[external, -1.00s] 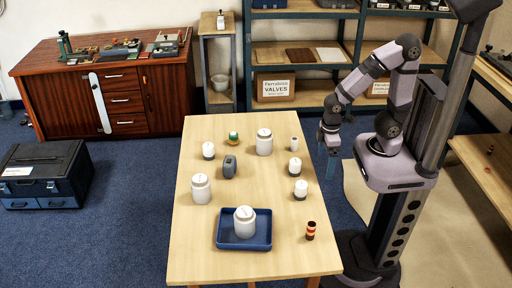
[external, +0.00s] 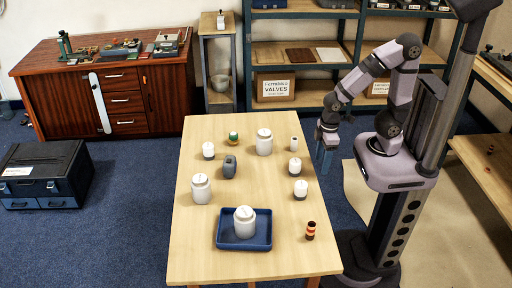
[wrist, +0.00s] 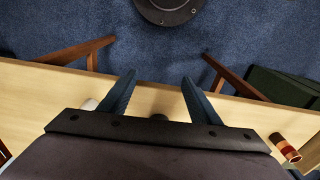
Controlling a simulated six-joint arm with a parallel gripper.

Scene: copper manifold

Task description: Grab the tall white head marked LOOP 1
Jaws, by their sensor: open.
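Several white heads stand upright on the table. The larger, taller ones are at the back (external: 264,142), at the left (external: 201,189) and in the blue tray (external: 244,223). Smaller white heads with dark bases stand at the right (external: 295,168), in front of that one (external: 300,190) and at the back left (external: 208,150). The lettering is too small to read, so I cannot tell which is LOOP 1. My gripper (external: 325,160) hangs by the table's right edge, apart from every head. In the wrist view its two blue fingers (wrist: 158,79) are spread with nothing held between them.
The blue tray (external: 228,244) is near the front. Bare tabletop lies around the middle.

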